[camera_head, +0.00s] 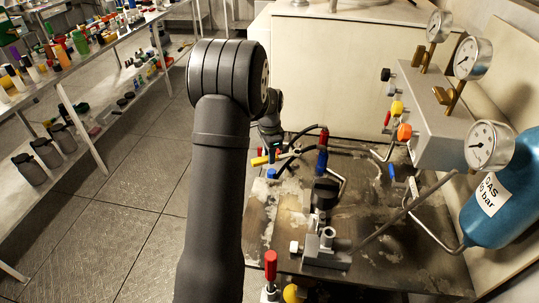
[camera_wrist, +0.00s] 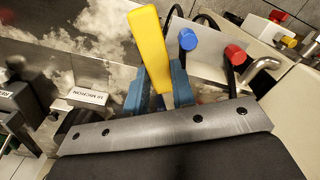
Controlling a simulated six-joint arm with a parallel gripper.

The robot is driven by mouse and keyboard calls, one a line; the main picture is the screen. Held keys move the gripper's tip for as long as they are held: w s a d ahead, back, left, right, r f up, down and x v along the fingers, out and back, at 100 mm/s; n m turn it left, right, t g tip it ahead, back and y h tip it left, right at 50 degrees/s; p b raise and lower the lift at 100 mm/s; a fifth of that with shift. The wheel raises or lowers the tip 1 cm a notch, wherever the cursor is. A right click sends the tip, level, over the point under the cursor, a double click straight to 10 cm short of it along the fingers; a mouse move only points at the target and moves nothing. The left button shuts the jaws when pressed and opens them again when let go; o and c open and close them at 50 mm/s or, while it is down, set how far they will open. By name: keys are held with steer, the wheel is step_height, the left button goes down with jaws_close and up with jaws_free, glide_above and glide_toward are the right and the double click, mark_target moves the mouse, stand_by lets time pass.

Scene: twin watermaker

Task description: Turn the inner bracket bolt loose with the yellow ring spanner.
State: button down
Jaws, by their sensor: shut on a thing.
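The yellow ring spanner (camera_wrist: 149,42) shows its yellow handle between the blue fingers of my gripper (camera_wrist: 158,83) in the wrist view. My gripper is shut on it. The ring end cannot be made out in the wrist view. In the head view the yellow handle (camera_head: 259,161) shows low over the left back part of the worktop, just below my gripper (camera_head: 272,143), whose fingers are mostly hidden there. I cannot pick out the inner bracket bolt or tell whether the spanner touches it.
The stained worktop (camera_head: 365,220) carries a grey metal block (camera_head: 325,248) near its front, with pipes and hoses around. A blue gas cylinder (camera_head: 503,205) and pressure gauges (camera_head: 488,146) stand at right. Blue (camera_wrist: 188,39) and red (camera_wrist: 235,54) caps sit close to the spanner.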

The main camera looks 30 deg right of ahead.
steer(key=w+d+f+m, duration=0.4)
steer(key=w+d+m, duration=0.2)
steer(key=m, duration=0.5)
steer(key=shift+w+d+m, duration=0.3)
steer(key=shift+w+d, duration=0.05)
steer(key=shift+w, duration=0.4)
steer(key=shift+f, duration=1.2)
stand_by(0.4)
